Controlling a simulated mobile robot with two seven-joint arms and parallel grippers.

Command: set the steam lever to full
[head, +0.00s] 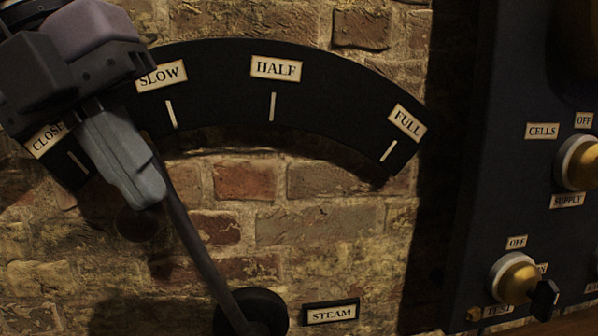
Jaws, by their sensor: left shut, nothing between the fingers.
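The steam lever (195,235) is a dark rod on a round black pivot (250,315) at the bottom. It leans up and to the left, and its upper end is hidden behind my left gripper. It points a little left of the SLOW mark (171,114). The black curved scale (222,92) also carries CLOSE, HALF (275,68) and FULL (407,121) labels, with FULL at the right end. My left gripper (143,192) is shut and empty, its fingers on the left side of the lever in the picture. I cannot tell whether they touch it. My right gripper is not in view.
A STEAM plate (331,312) is on the brick wall right of the pivot. A dark panel (480,180) with brass knobs, one labelled SUPPLY (577,163), stands at the right. The space before the wall between lever and panel is clear.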

